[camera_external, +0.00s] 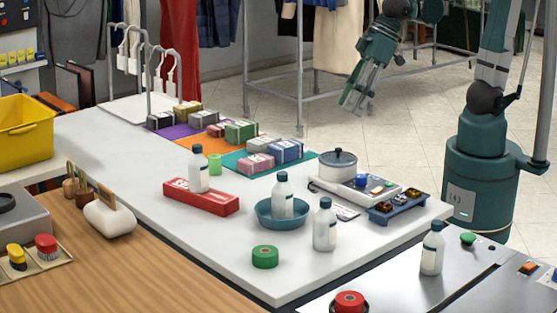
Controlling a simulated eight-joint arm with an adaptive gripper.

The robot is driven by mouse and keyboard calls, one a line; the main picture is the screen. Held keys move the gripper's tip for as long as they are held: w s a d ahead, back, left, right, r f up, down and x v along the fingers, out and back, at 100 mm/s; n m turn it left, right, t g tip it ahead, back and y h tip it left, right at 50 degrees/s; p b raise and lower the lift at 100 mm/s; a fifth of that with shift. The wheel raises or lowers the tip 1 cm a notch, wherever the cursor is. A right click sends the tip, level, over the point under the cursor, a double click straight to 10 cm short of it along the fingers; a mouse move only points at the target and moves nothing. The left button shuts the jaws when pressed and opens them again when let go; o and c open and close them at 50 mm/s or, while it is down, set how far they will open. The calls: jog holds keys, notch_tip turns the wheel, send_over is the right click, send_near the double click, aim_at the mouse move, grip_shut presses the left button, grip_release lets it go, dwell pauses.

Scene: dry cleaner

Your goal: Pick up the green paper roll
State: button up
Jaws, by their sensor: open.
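Two green things could be the roll. A small light green cylinder (214,164) stands upright behind the red box, near the orange mat. I cannot tell for sure which one is the paper roll. My gripper (353,104) is open and empty, pointing down, high at the upper right of the picture. It is well apart from both green things.
White bottles stand on a red box (190,203), in a blue bowl (266,216) and on the table (325,229). A scale with a lidded pot (338,163) stands at the right. Folded bundles lie on coloured mats behind. The table's left part is clear.

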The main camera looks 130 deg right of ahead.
jog(key=w+d+f+m+g+h+p, duration=0.1)
jog(key=w+d+f+m, duration=0.15)
jog(key=w+d, duration=0.6)
jog(key=m+g+h+p, duration=0.2)
jog(key=m+g+p, duration=0.2)
jog(key=m, duration=0.5)
send_over(216, 157)
jog(key=a, duration=0.2)
jog(key=f, duration=1.6)
jog(key=shift+s+d, duration=0.1)
jog(key=shift+s, duration=0.15)
jog(key=shift+y, duration=0.3)
jog(key=shift+x, duration=1.25)
jog(key=shift+b+x, duration=0.75)
jog(key=shift+x, duration=1.8)
